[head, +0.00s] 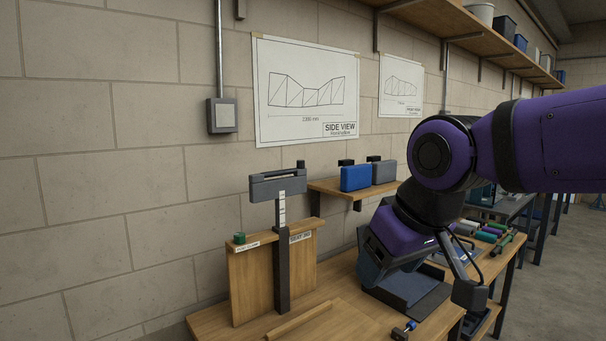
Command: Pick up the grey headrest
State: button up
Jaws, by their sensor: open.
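The grey headrest (384,172) is a small block with a dark fitting on top. It stands on a small wooden wall shelf (335,188), just right of a blue headrest (355,178). My gripper (421,282) hangs down at the right of the shelf, lower than the headrest and over the right part of the bench. It is open, with no object seen between its fingers. One dark finger shows at the right; the other is hard to make out against the dark things behind. My arm passes close to the right side of the grey headrest.
A wooden bench (350,296) runs below, with a dark post (282,260) carrying a grey crosspiece (277,184) left of the shelf. A wooden board (252,285) stands behind the post. Several coloured rolls (492,236) lie at the right.

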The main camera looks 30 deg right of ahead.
aim_at(384, 172)
jog(key=i+l, duration=0.1)
jog(key=l, duration=0.4)
jog(key=i+l+u, duration=0.1)
jog(key=l, duration=0.35)
jog(key=i+l, duration=0.1)
jog(key=l, duration=0.4)
